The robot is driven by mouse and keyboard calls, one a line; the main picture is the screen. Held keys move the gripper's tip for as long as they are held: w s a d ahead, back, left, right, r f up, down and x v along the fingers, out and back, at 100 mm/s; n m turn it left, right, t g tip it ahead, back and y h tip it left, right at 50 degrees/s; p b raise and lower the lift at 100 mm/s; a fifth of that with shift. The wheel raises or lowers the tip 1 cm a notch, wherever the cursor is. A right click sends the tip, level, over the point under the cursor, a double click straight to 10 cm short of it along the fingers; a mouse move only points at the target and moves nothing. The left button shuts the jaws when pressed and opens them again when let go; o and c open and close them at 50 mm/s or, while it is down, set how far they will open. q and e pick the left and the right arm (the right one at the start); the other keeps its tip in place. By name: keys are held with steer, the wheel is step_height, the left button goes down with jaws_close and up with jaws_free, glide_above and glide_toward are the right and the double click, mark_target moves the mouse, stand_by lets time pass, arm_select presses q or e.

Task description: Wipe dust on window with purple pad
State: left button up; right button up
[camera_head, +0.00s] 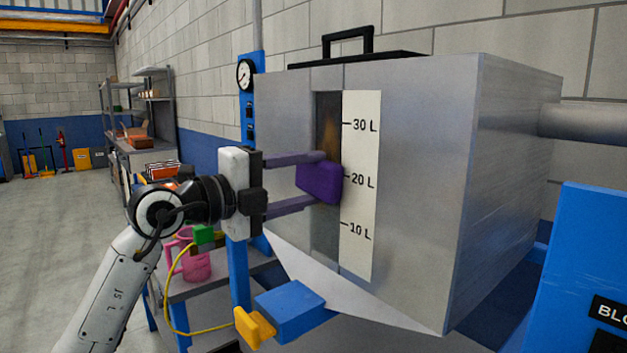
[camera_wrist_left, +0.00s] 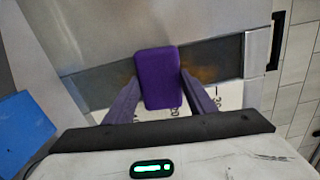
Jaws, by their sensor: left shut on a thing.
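The purple pad (camera_head: 320,183) is held between the two purple-grey fingers of my left gripper (camera_head: 316,180). In the left wrist view the pad (camera_wrist_left: 158,79) sits upright between the fingertips of the gripper (camera_wrist_left: 158,95). The pad is over the narrow window (camera_head: 327,240) in the grey metal tank, near the 20 L mark; whether it touches the glass is hard to tell. Brown dust (camera_head: 328,122) shows on the window above the pad, and it also shows beside the pad in the left wrist view (camera_wrist_left: 205,73). My right gripper is not in view.
The grey tank (camera_head: 415,170) has a white level scale (camera_head: 360,200) beside the window. A blue block with a yellow handle (camera_head: 255,328) sticks out below. A pink mug (camera_head: 190,262) stands on a shelf at lower left. A blue panel (camera_head: 575,270) is at right.

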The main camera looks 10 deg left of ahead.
mark_target(327, 166)
arm_select(q)
steer(key=shift+w+a+r+p, duration=0.1)
steer(key=shift+w+a+p, duration=0.15)
steer(key=shift+w+a, duration=0.45)
steer(key=shift+w+a+p, duration=0.2)
steer(key=shift+w+a, duration=0.3)
steer(key=shift+a, duration=0.3)
steer(key=shift+s+d+r+p, duration=0.45)
steer(key=shift+s+d, duration=0.35)
steer(key=shift+d, duration=0.2)
steer(key=shift+s+d+r+p, duration=0.4)
steer(key=shift+s+d, duration=0.4)
steer(key=shift+d, duration=0.25)
steer(key=shift+s+d+r+p, duration=0.35)
steer(key=shift+s+d+r, duration=0.1)
steer(key=shift+s+d, duration=0.45)
steer(key=shift+w+r, duration=0.15)
steer(key=shift+r, duration=1.25)
steer(key=shift+w+a, duration=0.8)
steer(key=shift+a, duration=0.2)
steer(key=shift+w+a, duration=0.75)
steer(key=shift+a, duration=0.25)
steer(key=shift+w+a, duration=0.8)
steer(key=shift+a, duration=0.2)
steer(key=v, duration=0.6)
steer(key=shift+b, duration=0.35)
